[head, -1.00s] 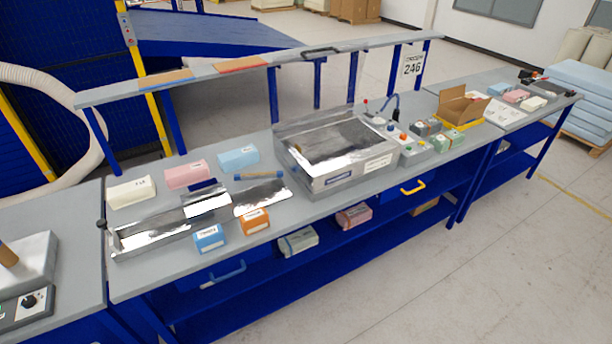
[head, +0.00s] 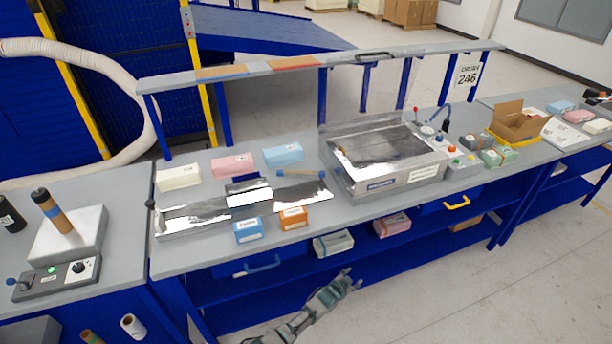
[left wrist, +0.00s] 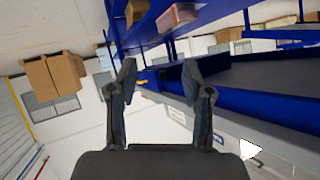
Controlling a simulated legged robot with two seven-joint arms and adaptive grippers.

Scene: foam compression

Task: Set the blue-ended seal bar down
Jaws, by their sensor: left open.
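The blue-ended seal bar (head: 301,175), a thin tan bar with a blue tip at each end, lies on the grey bench at the far edge of a shiny silver sheet (head: 302,196). No gripper touches it. My left gripper (head: 350,280) is low in the head view, in front of the bench and well below the bar. In the left wrist view its two fingers (left wrist: 158,75) are apart with nothing between them. The bar does not show clearly there. My right gripper is in neither view.
White (head: 178,177), pink (head: 232,165) and light blue (head: 283,154) blocks stand behind the silver tray (head: 185,217). Blue (head: 248,230) and orange (head: 293,217) boxes stand in front. A large metal machine (head: 385,160) is to the right. The blue lower shelf (head: 290,290) lies near my gripper.

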